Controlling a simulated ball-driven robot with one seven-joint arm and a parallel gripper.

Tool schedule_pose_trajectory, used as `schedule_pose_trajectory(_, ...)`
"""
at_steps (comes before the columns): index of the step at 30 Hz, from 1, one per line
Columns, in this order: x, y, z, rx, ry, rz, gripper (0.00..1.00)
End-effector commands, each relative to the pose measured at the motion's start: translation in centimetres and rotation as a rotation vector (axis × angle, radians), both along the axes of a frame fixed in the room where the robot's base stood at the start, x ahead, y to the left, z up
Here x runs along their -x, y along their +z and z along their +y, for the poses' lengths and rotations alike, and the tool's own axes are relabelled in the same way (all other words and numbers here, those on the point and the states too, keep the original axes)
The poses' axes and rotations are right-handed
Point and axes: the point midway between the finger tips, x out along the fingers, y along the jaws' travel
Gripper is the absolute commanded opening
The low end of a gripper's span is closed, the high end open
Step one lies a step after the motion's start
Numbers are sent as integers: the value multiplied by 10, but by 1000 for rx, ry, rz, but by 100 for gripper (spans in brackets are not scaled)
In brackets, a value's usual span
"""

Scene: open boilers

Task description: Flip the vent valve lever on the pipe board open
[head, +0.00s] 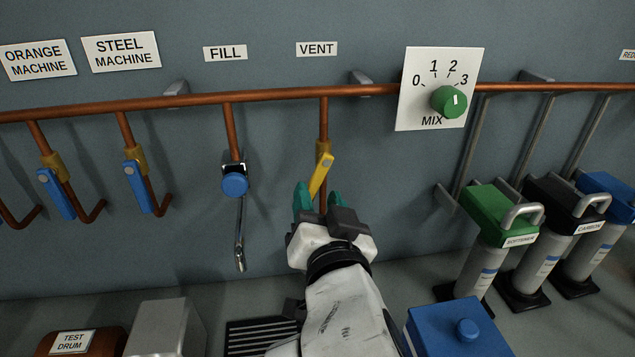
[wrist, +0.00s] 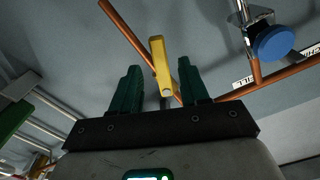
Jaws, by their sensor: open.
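The vent valve lever (head: 321,174) is a yellow bar on the copper pipe under the VENT label (head: 316,49). In the head view it slants, with its upper end to the right and its lower end near my gripper. My gripper (head: 314,200) has green fingers and is just below the lever. In the wrist view the yellow lever (wrist: 161,66) stands between the two spread fingers of my gripper (wrist: 158,72), with gaps on both sides. The fingers are open and hold nothing. My gripper's body hides the lower end of the vent pipe in the head view.
The blue fill knob (head: 234,184) with its spout hangs left of the vent pipe. The MIX dial (head: 449,101) is at upper right. Blue-handled valves (head: 139,187) are farther left. A green-topped canister (head: 488,240) stands right. A blue box (head: 455,329) sits low in front.

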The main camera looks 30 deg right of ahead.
Motion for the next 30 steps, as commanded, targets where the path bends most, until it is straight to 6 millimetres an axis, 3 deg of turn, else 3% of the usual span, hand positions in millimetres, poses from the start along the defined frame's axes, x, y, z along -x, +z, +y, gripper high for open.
schedule_pose_trajectory(6, -19, 1, -6, 0, 0, 1, 45)
schedule_pose_trajectory(16, -22, 0, -7, 1, 0, 0, 45)
schedule_pose_trajectory(30, -22, 0, -7, 1, 0, 0, 1)
